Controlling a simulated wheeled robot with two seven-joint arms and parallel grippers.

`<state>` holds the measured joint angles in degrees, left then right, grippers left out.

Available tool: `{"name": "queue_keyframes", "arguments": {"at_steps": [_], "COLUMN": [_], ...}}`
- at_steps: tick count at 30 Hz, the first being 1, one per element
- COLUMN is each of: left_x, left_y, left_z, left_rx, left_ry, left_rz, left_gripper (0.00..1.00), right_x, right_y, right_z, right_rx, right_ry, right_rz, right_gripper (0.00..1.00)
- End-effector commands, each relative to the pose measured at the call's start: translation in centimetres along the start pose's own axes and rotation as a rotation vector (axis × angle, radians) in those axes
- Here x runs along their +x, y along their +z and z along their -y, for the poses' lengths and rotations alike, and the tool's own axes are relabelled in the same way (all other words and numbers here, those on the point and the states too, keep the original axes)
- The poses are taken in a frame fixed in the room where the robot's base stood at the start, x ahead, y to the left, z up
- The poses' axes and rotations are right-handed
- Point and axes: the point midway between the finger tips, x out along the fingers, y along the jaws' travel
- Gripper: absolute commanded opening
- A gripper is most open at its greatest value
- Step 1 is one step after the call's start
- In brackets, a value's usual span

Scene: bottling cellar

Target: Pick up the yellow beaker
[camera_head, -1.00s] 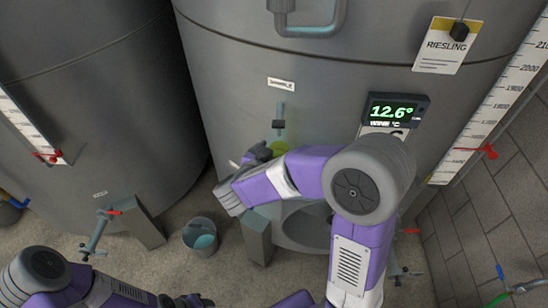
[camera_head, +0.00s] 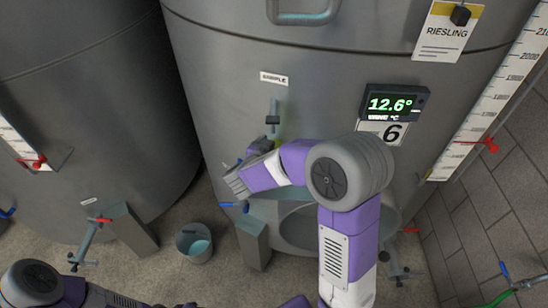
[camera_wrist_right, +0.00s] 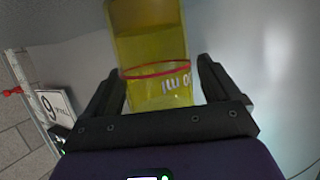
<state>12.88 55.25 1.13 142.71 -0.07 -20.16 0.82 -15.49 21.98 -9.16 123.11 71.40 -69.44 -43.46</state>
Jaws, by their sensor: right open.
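The yellow beaker (camera_wrist_right: 156,45) stands out large in the right wrist view, with a red ring and white volume marks that read upside down. In the head view only a sliver of yellow (camera_head: 278,143) shows, below the sample tap of the middle tank. My right gripper (camera_wrist_right: 160,72) is open, with one finger on each side of the beaker and narrow gaps visible. In the head view the right gripper (camera_head: 261,147) is small and mostly hidden by its own wrist. My left gripper is cut off at the bottom edge of the head view, its fingers unclear.
The big grey tank (camera_head: 330,65) rises close behind the beaker, with a sample tap (camera_head: 273,115) above it and a 12.6° display (camera_head: 393,104) to the right. A bucket (camera_head: 195,243) and a grey post (camera_head: 252,243) stand below. Another tank (camera_head: 80,110) is at left.

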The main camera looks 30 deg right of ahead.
Motion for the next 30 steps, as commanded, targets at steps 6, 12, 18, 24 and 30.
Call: {"name": "queue_keyframes", "arguments": {"at_steps": [6,12,18,24,30], "left_x": [0.0,0.0,0.01,0.0,-0.2], "left_y": [0.0,0.0,0.01,0.0,0.02], "left_z": [0.0,0.0,0.01,0.0,-0.07], "left_rx": [0.0,0.0,0.0,0.0,0.0], "left_ry": [0.0,0.0,0.0,0.0,0.0], "left_rz": [0.0,0.0,0.0,0.0,0.0], "left_gripper": [0.43,0.43,0.43,0.43,0.43], "right_x": [0.11,0.09,0.08,0.07,-0.23], "right_y": [-0.02,-0.02,-0.04,-0.06,-0.91], "right_z": [0.02,0.01,0.01,0.01,0.03], "right_rx": [0.001,0.0,0.001,0.001,0.003], "right_ry": [-0.001,0.0,0.0,0.0,-0.001], "right_rz": [0.0,0.0,-0.001,-0.001,-0.002], "right_gripper": [0.89,0.6,0.3,0.26,0.26]}}
